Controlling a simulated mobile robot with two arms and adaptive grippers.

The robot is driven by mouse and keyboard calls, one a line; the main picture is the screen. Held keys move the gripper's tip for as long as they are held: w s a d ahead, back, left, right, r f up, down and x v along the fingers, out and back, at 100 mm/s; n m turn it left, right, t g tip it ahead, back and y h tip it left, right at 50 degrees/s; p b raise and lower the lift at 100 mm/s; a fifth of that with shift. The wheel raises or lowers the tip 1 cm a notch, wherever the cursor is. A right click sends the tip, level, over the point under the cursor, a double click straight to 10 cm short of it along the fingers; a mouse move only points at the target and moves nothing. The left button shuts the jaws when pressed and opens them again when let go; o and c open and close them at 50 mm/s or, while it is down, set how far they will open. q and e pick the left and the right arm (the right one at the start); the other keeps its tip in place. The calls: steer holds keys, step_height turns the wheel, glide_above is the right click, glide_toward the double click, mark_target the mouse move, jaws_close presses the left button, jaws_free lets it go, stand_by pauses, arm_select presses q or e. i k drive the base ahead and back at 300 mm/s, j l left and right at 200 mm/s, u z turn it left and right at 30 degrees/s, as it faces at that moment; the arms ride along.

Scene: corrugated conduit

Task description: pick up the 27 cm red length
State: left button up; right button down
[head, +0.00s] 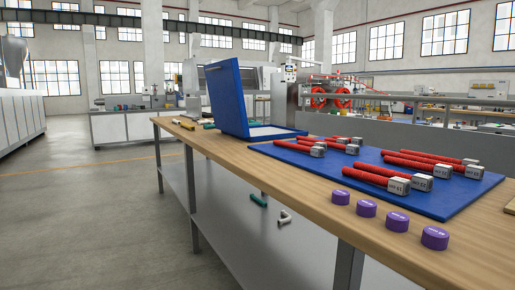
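Several red corrugated lengths lie on a blue mat (390,201) on the wooden bench. Each has a grey block with a small dark label at its right end. Two long ones lie nearest the front, a front red length (360,180) and one just behind it (385,173). Another pair, including a red length (425,163), lies farther back at the right. Shorter-looking ones, including a red length (293,146), lie at the far left of the mat. The labels are too small to read, so I cannot tell which is 27 cm. Neither gripper is in view.
An open blue case (228,100) stands behind the mat. Several purple round pieces, one at the front right (435,238), line the front edge of the wooden bench (290,199). The floor at left is clear.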

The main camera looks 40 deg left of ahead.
mark_target(317, 151)
steer(key=u, duration=1.1)
